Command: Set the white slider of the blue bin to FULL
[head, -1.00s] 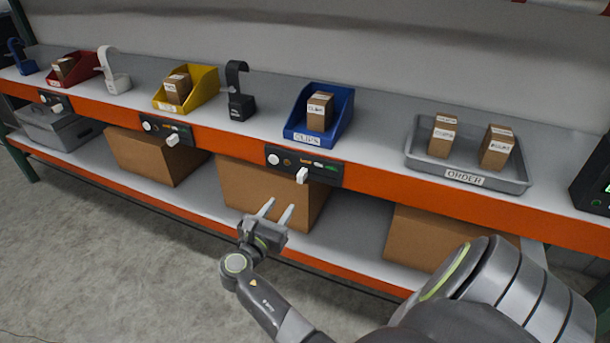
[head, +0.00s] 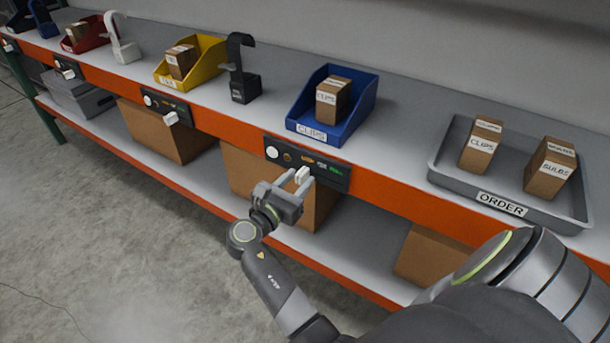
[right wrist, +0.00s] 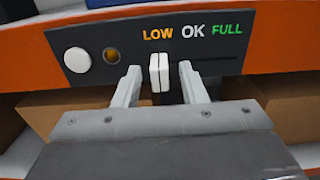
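The blue bin (head: 358,114), labelled CLIPS, stands on the shelf with a carton in it. Below its front is a black panel (head: 336,180) marked LOW, OK and FULL; the panel fills much of the right wrist view (right wrist: 215,82). The white slider (right wrist: 160,72) stands under LOW, at the left part of its slot, and the slot runs on to the right under FULL. My right gripper (right wrist: 159,82) is open, with one finger on each side of the slider and small gaps showing. In the head view my right gripper (head: 294,179) is at the panel. My left gripper is out of view.
A white button (right wrist: 77,60) and an amber lamp (right wrist: 112,55) sit left on the panel. A grey ORDER tray (head: 448,172) with two cartons stands to the right. Yellow (head: 207,82) and red (head: 100,28) bins are to the left. A brown box (head: 245,180) is below.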

